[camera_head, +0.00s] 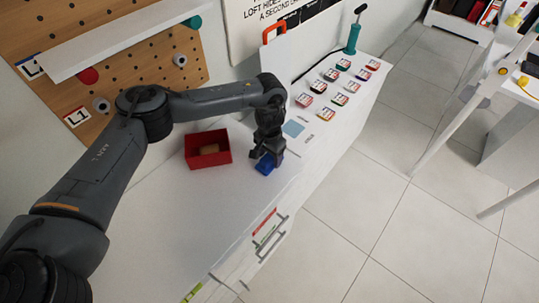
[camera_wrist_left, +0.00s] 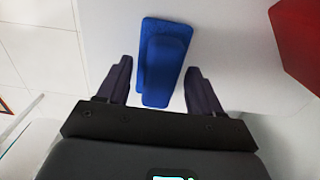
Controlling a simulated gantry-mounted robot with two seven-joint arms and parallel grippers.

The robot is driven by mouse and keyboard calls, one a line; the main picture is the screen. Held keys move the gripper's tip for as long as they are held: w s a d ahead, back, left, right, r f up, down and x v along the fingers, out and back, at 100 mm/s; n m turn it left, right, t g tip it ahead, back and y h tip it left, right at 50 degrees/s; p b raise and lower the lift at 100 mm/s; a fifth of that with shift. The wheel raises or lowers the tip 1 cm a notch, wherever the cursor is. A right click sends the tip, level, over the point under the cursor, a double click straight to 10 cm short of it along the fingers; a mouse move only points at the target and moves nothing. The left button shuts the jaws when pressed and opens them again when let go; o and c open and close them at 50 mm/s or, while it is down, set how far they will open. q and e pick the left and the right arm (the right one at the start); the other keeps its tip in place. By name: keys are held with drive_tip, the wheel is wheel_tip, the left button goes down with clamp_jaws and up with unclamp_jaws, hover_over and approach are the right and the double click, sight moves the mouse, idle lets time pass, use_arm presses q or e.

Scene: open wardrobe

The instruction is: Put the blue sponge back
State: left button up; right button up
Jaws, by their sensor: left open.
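The blue sponge (camera_head: 265,164) lies on the white worktop below my left gripper (camera_head: 264,155). In the left wrist view the blue sponge (camera_wrist_left: 162,60) sits between the two dark fingers of my left gripper (camera_wrist_left: 161,88), with a gap on both sides. The left gripper is open and points down at it. A light blue square (camera_head: 293,129) is marked on the worktop just beyond the gripper. My right gripper is not in view.
Several small labelled items (camera_head: 318,87) sit farther along the worktop. A teal pump bottle (camera_head: 352,38) stands at the far end. A pegboard (camera_head: 110,60) is behind.

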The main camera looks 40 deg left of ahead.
sight(269, 156)
use_arm(q)
drive_tip(key=shift+r, duration=0.15)
drive_tip(key=shift+r+p, duration=0.5)
drive_tip(key=shift+r, duration=1.5)
